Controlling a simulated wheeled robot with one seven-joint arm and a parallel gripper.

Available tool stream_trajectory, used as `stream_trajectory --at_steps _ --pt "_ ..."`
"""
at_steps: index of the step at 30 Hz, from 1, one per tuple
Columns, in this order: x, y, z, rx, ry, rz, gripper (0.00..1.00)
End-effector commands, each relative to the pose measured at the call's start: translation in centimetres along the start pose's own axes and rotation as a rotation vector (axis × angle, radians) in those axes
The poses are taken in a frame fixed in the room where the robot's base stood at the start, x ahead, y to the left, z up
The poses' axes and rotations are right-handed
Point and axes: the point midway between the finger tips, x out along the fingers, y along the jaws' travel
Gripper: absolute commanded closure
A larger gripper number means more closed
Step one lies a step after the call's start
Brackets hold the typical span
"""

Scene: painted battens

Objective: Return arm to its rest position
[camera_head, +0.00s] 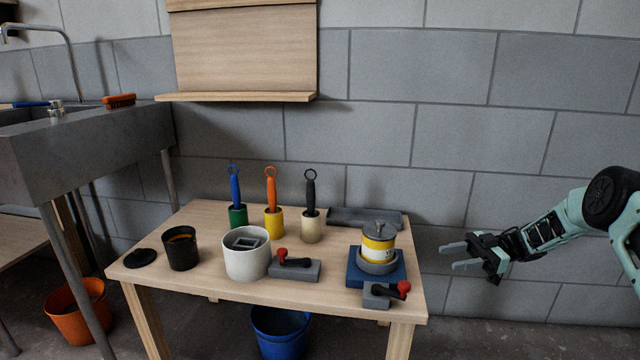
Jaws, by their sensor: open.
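My gripper (460,257) is at the right, past the right edge of the wooden table (208,293). Its two fingers point left and stand apart with nothing between them. My arm (560,222) comes in from the right edge of the view, bent at a black joint, and touches nothing that I can see. The gripper is apart from the yellow can (377,250), which stands in a grey ring on a blue base (390,280) at the table's right side.
On the table are a white pot (246,262), a black cup (181,256), two red-knobbed clamps (297,268) and several upright handled tools (271,195). A sink (90,145) stands left. Orange (80,310) and blue (281,335) buckets are below. The wall right of the table is bare.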

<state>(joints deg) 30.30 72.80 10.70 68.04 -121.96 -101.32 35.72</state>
Motion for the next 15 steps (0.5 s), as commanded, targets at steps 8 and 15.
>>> stream_trajectory --at_steps 8,15 --pt "5.5 10.1 -8.2 -0.099 -0.211 0.558 0.55" --pt "4.6 10.3 -11.9 0.056 -0.492 1.043 0.55"
